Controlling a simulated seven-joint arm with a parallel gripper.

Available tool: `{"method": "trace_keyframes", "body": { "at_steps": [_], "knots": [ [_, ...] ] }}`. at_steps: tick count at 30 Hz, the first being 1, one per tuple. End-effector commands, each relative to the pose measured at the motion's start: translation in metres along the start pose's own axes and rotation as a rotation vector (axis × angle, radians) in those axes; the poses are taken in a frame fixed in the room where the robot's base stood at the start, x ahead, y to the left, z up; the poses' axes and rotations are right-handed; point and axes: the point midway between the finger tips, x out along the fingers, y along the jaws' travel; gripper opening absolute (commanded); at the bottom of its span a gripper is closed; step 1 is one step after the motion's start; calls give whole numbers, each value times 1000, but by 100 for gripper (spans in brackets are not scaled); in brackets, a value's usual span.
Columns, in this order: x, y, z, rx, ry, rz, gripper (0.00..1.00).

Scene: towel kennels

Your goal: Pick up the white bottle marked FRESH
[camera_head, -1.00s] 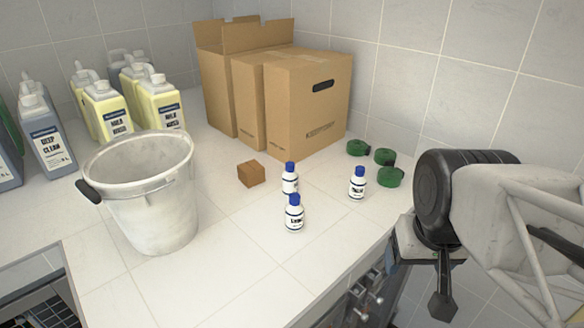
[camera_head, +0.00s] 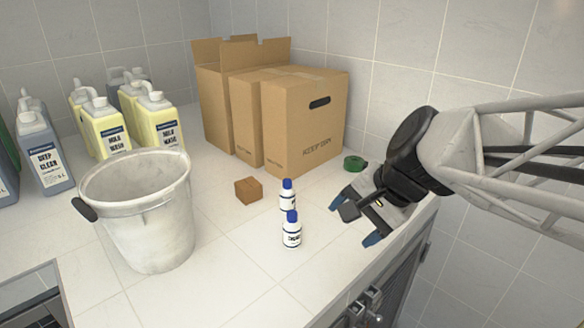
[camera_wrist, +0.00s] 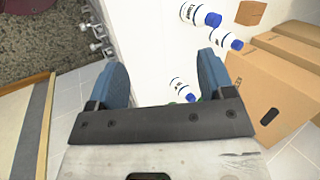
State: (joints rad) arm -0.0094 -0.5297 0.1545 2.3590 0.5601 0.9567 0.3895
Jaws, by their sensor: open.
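Several small white bottles with blue caps stand on the pale counter. In the head view one bottle (camera_head: 291,234) is in front and another bottle (camera_head: 287,200) is just behind it. The wrist view shows three: two bottles (camera_wrist: 192,13) and (camera_wrist: 222,37) at the upper right, and a third bottle (camera_wrist: 179,86) in the gap between my fingers, near the right one. The third is hidden behind my gripper in the head view. The labels are too small to tell which reads FRESH. My gripper (camera_head: 355,218) is open and empty above the counter's right side; its blue fingers show in the wrist view (camera_wrist: 161,80).
A brown block (camera_head: 248,190) sits left of the bottles. A large white bucket (camera_head: 150,230) stands at left, with jugs (camera_head: 106,125) behind. Cardboard boxes (camera_head: 305,125) stand at the back. A green roll (camera_head: 354,163) lies near my gripper. The counter's front is clear.

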Motion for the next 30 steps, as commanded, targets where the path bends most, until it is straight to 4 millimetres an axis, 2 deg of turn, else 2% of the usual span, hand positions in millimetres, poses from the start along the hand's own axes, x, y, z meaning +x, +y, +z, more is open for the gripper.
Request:
{"method": "trace_keyframes", "body": {
  "at_steps": [6,15,21,30],
  "knots": [
    [24,-51,-22,366,-101,-173,75],
    [52,-113,-65,887,-266,-374,75],
    [64,-137,-88,1129,-351,-453,75],
    [75,-154,-111,1339,-430,-515,75]
  ]
}}
